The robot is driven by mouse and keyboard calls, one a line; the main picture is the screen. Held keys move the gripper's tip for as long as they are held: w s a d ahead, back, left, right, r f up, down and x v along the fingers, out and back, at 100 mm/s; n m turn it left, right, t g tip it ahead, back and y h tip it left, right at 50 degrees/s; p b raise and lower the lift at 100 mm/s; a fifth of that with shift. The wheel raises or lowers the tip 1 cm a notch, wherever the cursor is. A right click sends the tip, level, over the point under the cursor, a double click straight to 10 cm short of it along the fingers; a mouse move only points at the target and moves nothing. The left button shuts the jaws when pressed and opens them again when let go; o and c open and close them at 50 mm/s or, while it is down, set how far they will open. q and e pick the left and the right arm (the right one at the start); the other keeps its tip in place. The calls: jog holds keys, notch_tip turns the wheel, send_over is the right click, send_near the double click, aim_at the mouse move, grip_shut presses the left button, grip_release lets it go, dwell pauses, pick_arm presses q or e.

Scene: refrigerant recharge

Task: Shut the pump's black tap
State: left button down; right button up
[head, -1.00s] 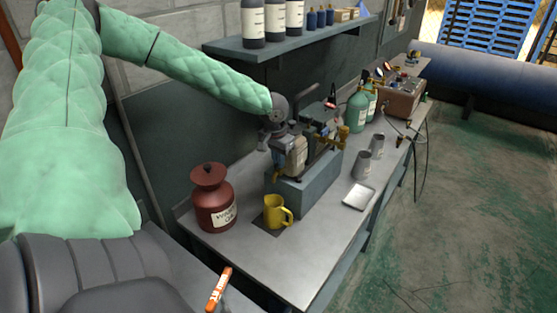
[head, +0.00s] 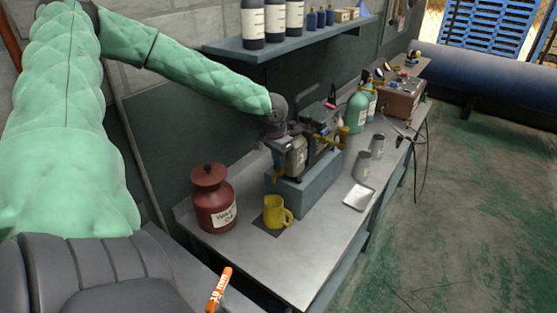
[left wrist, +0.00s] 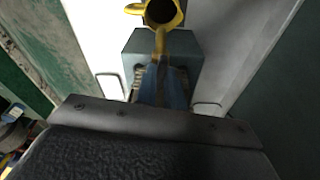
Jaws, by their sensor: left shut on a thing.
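The pump (head: 296,158) stands on a grey-blue block (head: 312,185) on the bench. My left gripper (head: 277,168) reaches down to the pump's near end and is shut there, on what appears to be the black tap, which its fingers hide. In the left wrist view the bluish fingers (left wrist: 163,90) are close together, with a brass spout (left wrist: 160,42) just beyond them. A yellow mug (head: 274,212) stands below this end of the pump; it also shows in the left wrist view (left wrist: 162,12). My right gripper is not in view.
A dark red waste oil can (head: 212,198) stands left of the mug. A metal tray (head: 358,196), grey cups (head: 364,163) and green bottles (head: 357,110) are to the right. An orange tool marked 19 mm (head: 218,290) is at the front.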

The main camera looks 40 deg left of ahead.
pick_arm(q)
jog(key=shift+a+r+m, duration=0.1)
jog(key=shift+m, duration=0.6)
jog(key=shift+m, duration=1.4)
